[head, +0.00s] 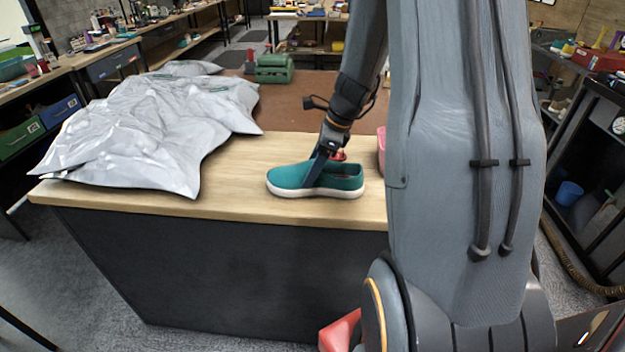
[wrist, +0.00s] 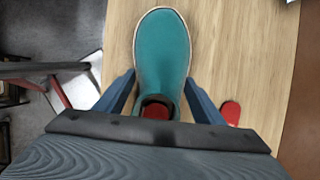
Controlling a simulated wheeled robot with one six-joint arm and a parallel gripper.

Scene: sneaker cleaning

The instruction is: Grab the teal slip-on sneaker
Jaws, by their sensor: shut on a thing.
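The teal slip-on sneaker (head: 290,177) stands upright on the wooden counter near its front edge, with a white sole and its toe to the left in the head view. In the wrist view the sneaker (wrist: 162,55) lies between the two blue fingers, toe away from the camera. My gripper (head: 315,172) reaches down over the sneaker from above, one finger across its near side. My gripper (wrist: 160,95) is shut on the sneaker, a finger on each side of it. The heel is partly hidden by the gripper body in the wrist view.
Crumpled silver-grey bags (head: 140,125) cover the counter (head: 235,200) at left. A green case (head: 275,69) stands behind. A pink container (head: 381,150) is partly hidden by my arm at right. A red item (wrist: 231,112) lies beside the right finger.

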